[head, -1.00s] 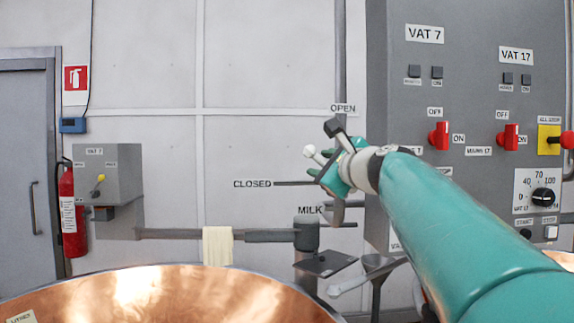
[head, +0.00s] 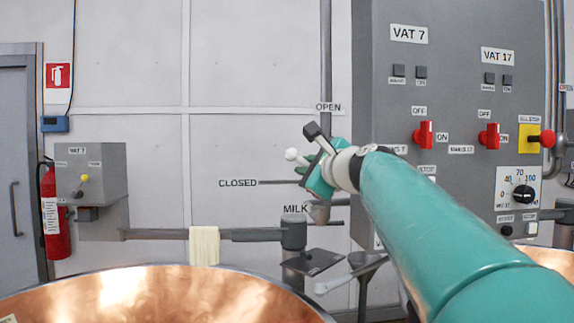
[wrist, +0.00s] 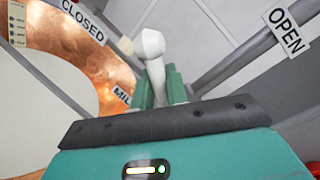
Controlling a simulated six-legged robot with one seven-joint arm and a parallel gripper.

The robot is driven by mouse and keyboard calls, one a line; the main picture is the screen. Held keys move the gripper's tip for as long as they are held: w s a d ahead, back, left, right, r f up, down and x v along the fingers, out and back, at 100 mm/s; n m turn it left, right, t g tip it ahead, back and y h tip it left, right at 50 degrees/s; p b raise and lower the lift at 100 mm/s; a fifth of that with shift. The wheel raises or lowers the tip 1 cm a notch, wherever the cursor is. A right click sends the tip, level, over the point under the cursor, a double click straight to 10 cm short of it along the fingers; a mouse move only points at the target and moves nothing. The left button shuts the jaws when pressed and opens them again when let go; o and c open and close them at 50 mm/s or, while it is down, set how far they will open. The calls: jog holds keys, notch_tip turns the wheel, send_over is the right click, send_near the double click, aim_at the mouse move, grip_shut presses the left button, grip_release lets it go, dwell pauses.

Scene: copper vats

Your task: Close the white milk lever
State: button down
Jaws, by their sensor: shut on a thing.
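The white milk lever (head: 292,155) has a rounded white knob and stands between the OPEN label (head: 328,107) and the CLOSED label (head: 238,183), above the MILK label (head: 295,208). My gripper (head: 302,165) is at the lever, partly hiding its shaft and pivot in the head view. In the wrist view the green fingers of my gripper (wrist: 160,88) are shut around the white lever (wrist: 152,46), whose knob sticks out past the fingertips. There the CLOSED sign is at upper left and the OPEN sign at upper right.
A copper vat (head: 150,292) fills the lower left. A pipe with a pale cloth (head: 204,246) runs behind it. A grey panel (head: 455,80) with red switches stands right, close to my arm. A vertical pipe (head: 326,50) rises above the lever.

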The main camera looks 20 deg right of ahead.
jog(key=shift+a+f+n+g+h, duration=0.25)
jog(key=shift+f+n, duration=0.4)
jog(key=shift+n, duration=0.4)
jog(key=shift+a+f+n+g+h, duration=0.15)
jog(key=shift+a+f+n+g, duration=0.2)
jog(key=shift+f+n, duration=0.5)
jog(key=shift+a+f+n+g+h, duration=0.25)
jog(key=shift+f+n, duration=0.25)
jog(key=shift+n, duration=0.7)
jog(key=shift+f, duration=0.1)
jog(key=c, duration=1.6)
grip_release()
jog(key=shift+s, duration=0.1)
jog(key=shift+o, duration=1.1)
jog(key=shift+s+a, duration=0.1)
jog(key=shift+s, duration=0.1)
jog(key=s+r, duration=0.2)
jog(key=s, duration=1)
jog(key=shift+s+d+r, duration=0.2)
jog(key=shift+s+d, duration=0.1)
jog(key=shift+d, duration=0.15)
